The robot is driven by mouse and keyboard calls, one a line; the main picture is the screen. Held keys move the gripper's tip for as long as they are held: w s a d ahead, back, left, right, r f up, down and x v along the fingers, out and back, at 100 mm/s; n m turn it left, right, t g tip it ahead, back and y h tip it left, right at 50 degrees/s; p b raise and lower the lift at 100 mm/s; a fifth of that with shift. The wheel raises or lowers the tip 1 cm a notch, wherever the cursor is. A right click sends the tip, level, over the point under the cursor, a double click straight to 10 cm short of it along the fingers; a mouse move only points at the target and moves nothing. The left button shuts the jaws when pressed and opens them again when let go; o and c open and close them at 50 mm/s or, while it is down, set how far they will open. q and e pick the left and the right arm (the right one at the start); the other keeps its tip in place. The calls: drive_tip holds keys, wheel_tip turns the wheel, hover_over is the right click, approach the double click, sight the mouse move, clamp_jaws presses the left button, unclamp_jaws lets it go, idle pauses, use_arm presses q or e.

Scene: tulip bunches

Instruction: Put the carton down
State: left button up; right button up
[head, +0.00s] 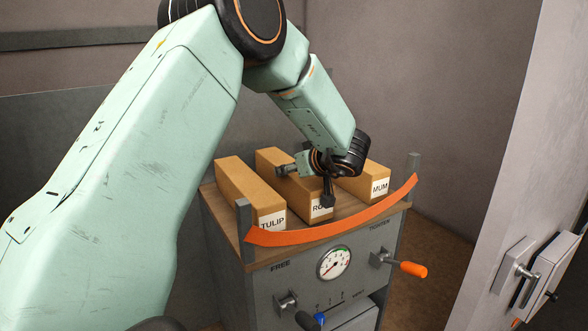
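Three brown cartons lie side by side on the wooden top (264,254) of a grey machine. The left carton (241,190) is labelled TULIP and the right carton (364,184) MUM. The middle carton (270,160) has a label beginning RO, partly covered by my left gripper (306,185). That gripper is over the middle carton, one dark finger above its top and the other hanging before its label. Whether the fingers touch or clamp it cannot be told. The middle carton looks level with the others; its underside is hidden. My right gripper is out of view.
A curved orange bar (335,230) spans the machine's front edge between grey posts (244,218). The front carries a dial (334,262), an orange-handled crank (412,269) and a blue-knobbed lever (309,321). A pale panel with a latch (515,272) stands at the right.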

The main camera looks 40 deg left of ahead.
use_arm(q)
drive_tip(key=shift+w+d+f, duration=0.1)
drive_tip(key=shift+w, duration=0.1)
drive_tip(key=shift+s+f, duration=0.1)
drive_tip(key=shift+s, duration=0.05)
drive_tip(key=o, duration=1.3)
drive_tip(key=shift+s+a+f, duration=0.1)
drive_tip(key=shift+a, duration=0.1)
drive_tip(key=o, duration=0.3)
drive_tip(key=shift+d, duration=0.1)
drive_tip(key=shift+o, duration=0.4)
drive_tip(key=shift+d, duration=0.1)
